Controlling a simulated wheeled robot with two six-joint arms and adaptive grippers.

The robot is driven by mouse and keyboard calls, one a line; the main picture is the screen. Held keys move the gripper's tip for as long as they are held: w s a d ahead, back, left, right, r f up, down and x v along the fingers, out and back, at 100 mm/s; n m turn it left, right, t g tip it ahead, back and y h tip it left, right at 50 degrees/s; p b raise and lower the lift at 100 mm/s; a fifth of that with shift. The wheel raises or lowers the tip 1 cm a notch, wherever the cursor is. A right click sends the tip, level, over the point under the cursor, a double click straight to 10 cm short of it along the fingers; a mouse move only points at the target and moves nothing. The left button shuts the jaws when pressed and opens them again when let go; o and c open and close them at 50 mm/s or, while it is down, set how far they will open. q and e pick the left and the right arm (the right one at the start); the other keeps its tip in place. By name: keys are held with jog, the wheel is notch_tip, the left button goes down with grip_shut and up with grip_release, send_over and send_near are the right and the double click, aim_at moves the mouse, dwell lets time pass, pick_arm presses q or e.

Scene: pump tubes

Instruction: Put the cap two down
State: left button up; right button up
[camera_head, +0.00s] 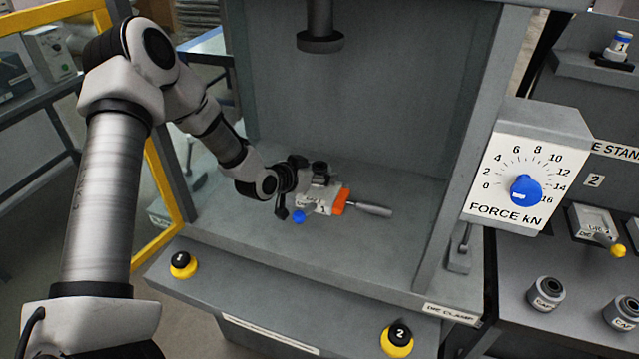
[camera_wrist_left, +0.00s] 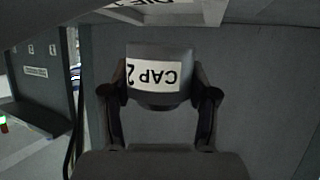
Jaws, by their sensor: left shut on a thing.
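In the left wrist view, cap two (camera_wrist_left: 150,55), a dark grey round piece with a white "CAP 2" label, sits between my left gripper's fingers (camera_wrist_left: 158,95). The gripper is shut on it. In the head view my left gripper (camera_head: 306,176) is inside the press, just behind and above the die block (camera_head: 318,207). That block has a white label, a blue ball handle and an orange part beside a metal cylinder. The gripper partly hides the cap there, and I cannot tell whether the cap touches anything. My right gripper is not in view.
The press ram (camera_head: 320,38) hangs above the bay. Open floor lies right of the cylinder (camera_head: 372,209). The force dial (camera_head: 524,190) is on the right post. Capped pieces (camera_head: 545,294) and a second die (camera_head: 593,222) stand at right. Two buttons (camera_head: 183,264) line the front.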

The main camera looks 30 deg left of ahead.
pick_arm(q)
notch_tip(320, 180, down, 3)
jog(key=shift+r, duration=0.1)
jog(key=shift+w, duration=0.1)
jog(key=shift+f, duration=0.3)
jog(key=o, duration=1.4)
jog(key=shift+r, duration=0.15)
